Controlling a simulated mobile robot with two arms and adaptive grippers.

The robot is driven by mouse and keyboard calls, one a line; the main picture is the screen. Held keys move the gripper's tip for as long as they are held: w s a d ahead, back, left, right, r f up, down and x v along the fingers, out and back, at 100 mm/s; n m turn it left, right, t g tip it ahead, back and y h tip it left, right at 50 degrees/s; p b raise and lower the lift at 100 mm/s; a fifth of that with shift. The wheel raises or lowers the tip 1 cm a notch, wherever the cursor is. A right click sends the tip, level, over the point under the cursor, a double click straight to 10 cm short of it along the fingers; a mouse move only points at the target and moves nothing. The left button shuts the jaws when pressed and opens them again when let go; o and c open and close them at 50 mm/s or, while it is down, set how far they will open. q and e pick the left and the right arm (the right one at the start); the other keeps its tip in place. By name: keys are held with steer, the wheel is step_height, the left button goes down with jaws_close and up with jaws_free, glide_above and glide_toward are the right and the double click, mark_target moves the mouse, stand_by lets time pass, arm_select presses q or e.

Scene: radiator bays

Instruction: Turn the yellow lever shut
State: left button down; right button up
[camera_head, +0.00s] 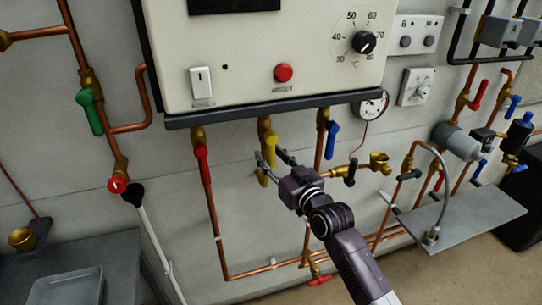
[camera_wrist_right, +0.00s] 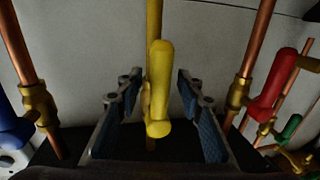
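The yellow lever (camera_head: 270,139) hangs on the brass valve under the white boiler (camera_head: 250,85), between a red lever (camera_head: 202,165) and a blue lever (camera_head: 332,139). In the right wrist view the yellow lever (camera_wrist_right: 159,90) lies roughly in line with its yellow pipe (camera_wrist_right: 154,20). My right gripper (camera_head: 273,160) is open, its fingers around the lower part of the yellow lever. In the wrist view the gripper (camera_wrist_right: 158,92) has one finger on each side of the lever, with gaps showing. My left gripper is not in view.
Copper pipes (camera_head: 213,225) run close below and beside the lever. A green lever (camera_head: 90,110) and a red knob (camera_head: 118,185) are at left. A metal shelf (camera_head: 480,215) stands at right. A grey tray (camera_head: 68,288) sits on a bench at lower left.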

steer(key=c, duration=0.8)
jaws_close()
